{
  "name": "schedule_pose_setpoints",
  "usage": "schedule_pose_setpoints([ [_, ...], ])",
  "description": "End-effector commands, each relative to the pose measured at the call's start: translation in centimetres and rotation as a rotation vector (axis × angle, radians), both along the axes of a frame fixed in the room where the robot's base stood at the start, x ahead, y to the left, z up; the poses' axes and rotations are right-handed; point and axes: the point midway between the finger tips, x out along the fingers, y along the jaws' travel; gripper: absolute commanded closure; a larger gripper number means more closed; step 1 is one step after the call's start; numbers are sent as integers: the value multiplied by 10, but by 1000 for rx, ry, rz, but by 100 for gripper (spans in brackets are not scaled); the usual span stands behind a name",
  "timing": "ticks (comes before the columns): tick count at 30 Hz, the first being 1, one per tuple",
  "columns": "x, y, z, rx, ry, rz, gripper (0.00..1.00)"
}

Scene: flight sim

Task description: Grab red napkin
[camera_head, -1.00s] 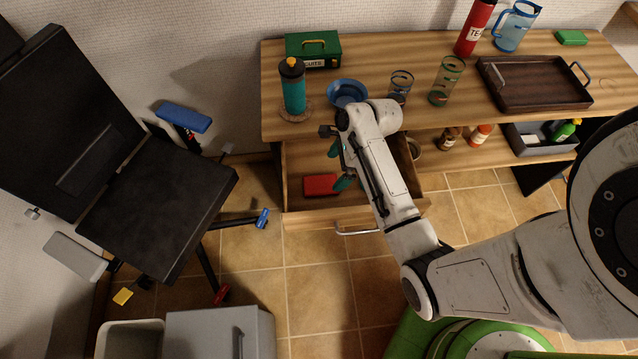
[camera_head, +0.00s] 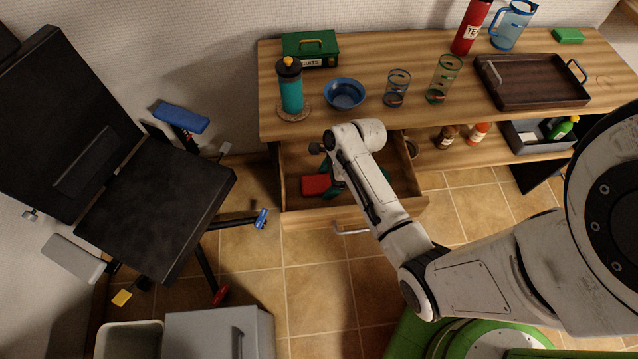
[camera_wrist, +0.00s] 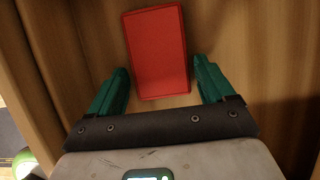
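The red napkin (camera_head: 315,185) is a flat red rectangle lying in the open drawer (camera_head: 300,215) under the counter. In the wrist view the red napkin (camera_wrist: 156,50) lies on the wooden drawer bottom, ahead of and partly between the fingertips. My gripper (camera_wrist: 160,78) is open, with one green finger on each side of the napkin's near end. The fingers look apart from the napkin; their height above it is hard to tell. In the head view my gripper (camera_head: 336,184) is inside the drawer, mostly hidden by my arm.
The drawer walls stand close around my gripper. On the counter (camera_head: 400,110) above are a teal bottle (camera_head: 291,92), a blue bowl (camera_head: 344,93), two glasses and a dark tray (camera_head: 530,88). A black chair (camera_head: 155,205) stands at the left.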

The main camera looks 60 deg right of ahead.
Motion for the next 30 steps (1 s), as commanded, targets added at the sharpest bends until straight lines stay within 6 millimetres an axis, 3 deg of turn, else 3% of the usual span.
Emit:
schedule_pose_setpoints([
  [13, 0, 0, 0, 0, 0, 0, 60],
  [23, 0, 0, 4, -1, -1, 0, 60],
  [30, 1, 0, 34, -1, -2, 1, 60],
])
